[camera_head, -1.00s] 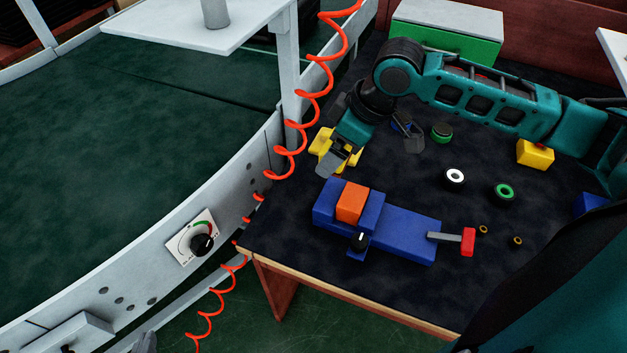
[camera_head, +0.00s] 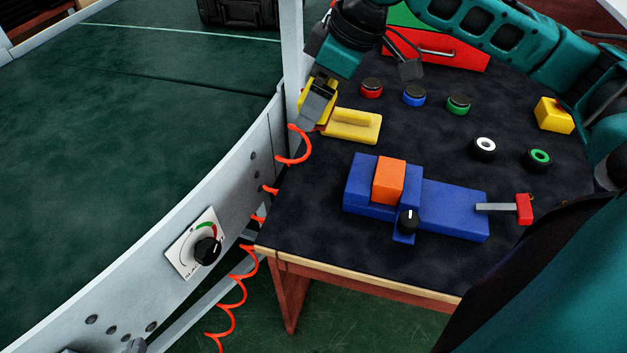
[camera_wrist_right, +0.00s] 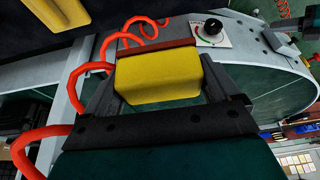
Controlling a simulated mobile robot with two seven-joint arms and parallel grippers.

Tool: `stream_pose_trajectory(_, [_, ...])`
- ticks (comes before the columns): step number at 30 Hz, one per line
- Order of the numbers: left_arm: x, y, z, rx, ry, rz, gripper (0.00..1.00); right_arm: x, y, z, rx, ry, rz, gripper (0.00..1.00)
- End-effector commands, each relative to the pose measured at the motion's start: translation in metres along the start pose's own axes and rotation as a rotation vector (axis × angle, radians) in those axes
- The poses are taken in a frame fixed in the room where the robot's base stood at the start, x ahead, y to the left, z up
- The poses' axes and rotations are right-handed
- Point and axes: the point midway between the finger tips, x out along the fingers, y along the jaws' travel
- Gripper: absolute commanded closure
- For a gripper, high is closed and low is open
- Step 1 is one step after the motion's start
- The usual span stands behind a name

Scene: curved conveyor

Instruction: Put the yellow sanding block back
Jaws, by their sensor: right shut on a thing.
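The yellow sanding block (camera_head: 305,97) is in my right gripper (camera_head: 318,104), at the table's far left corner beside the conveyor rail. In the right wrist view the block (camera_wrist_right: 157,80) sits between both fingers, with a dark reddish layer along one side. My right gripper is shut on it. The fingers hide part of the block in the head view. A second yellow piece, a flat plate with a raised bar (camera_head: 352,124), lies on the dark table just right of the gripper.
A red coiled hose (camera_head: 294,150) hangs close by the gripper. A blue fixture (camera_head: 452,208) with an orange block (camera_head: 389,181) stands on the table (camera_head: 300,222). Several coloured round pieces and a yellow box (camera_head: 554,115) lie behind. The green conveyor (camera_head: 130,120) curves at left.

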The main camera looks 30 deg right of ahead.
Motion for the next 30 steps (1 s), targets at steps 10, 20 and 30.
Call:
stream_pose_trajectory(10, [0.018,0.002,0.019,-0.002,0.010,0.006,1.00,0.088,0.000,0.038,0.001,-0.003,-0.001,0.39])
stream_pose_trajectory(20, [0.023,0.003,0.026,-0.011,0.010,0.005,1.00,0.114,0.000,0.048,0.000,0.000,0.001,0.39])
stream_pose_trajectory(30, [0.033,0.002,0.044,-0.013,0.004,0.004,1.00,0.160,0.000,0.067,0.000,-0.001,0.000,0.39])
